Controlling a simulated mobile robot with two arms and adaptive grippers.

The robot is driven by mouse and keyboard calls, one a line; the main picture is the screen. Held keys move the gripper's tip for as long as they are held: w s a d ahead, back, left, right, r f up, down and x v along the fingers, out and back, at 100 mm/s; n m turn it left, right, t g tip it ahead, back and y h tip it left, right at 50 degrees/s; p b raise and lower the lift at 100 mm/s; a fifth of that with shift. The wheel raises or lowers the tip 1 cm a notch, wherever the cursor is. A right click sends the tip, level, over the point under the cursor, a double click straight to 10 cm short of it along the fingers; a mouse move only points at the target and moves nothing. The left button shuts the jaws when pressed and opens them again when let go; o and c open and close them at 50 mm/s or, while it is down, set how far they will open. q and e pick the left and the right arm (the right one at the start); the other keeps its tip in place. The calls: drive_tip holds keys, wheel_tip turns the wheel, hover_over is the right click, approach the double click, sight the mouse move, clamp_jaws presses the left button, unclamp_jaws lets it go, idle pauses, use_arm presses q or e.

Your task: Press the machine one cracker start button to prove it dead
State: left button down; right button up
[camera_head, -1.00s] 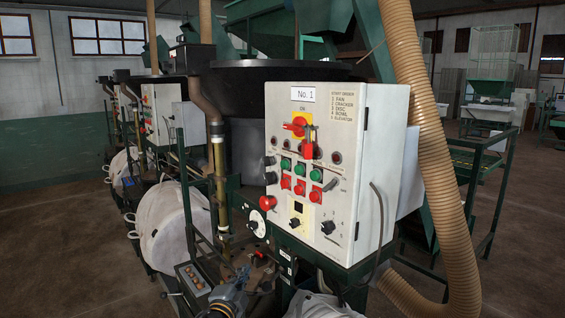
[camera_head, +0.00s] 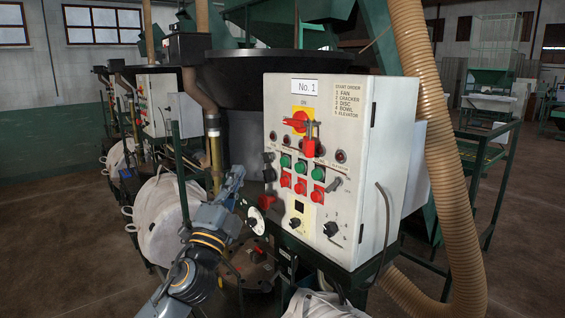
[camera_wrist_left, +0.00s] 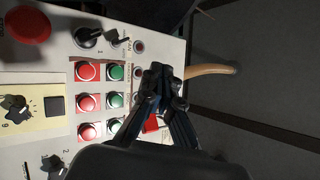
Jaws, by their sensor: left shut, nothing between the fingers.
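The machine one panel is a pale grey box (camera_head: 340,130) labelled No. 1. It has a row of green buttons above red ones. The leftmost green button (camera_head: 285,160) is in clear view; it is the top green one in the turned left wrist view (camera_wrist_left: 115,71). The small labels are too faint to tell surely which one is the cracker start. My left gripper (camera_head: 237,173) is shut and empty, left of the panel and apart from it. In the left wrist view its fingers (camera_wrist_left: 165,76) overlap the panel's edge. My right gripper is not in view.
A red isolator handle (camera_head: 300,122) on a yellow plate has a red item hanging below it. A red mushroom button (camera_head: 267,202) and black knobs sit on the panel's left side. A ribbed hose (camera_head: 440,170) runs on the right; white bags (camera_head: 160,225) stand on the left.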

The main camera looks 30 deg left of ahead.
sight(284, 162)
use_arm(q)
drive_tip(key=w+d, duration=0.3)
drive_tip(key=w, duration=0.5)
drive_tip(key=shift+w+d, duration=0.15)
drive_tip(key=shift+d, duration=0.05)
drive_tip(key=shift+w+f, duration=0.1)
drive_tip(key=shift+w, duration=0.05)
idle(1.4)
drive_tip(key=shift+w+d+b, duration=0.2)
drive_tip(key=shift+w+b, duration=0.05)
drive_tip(key=shift+b, duration=0.05)
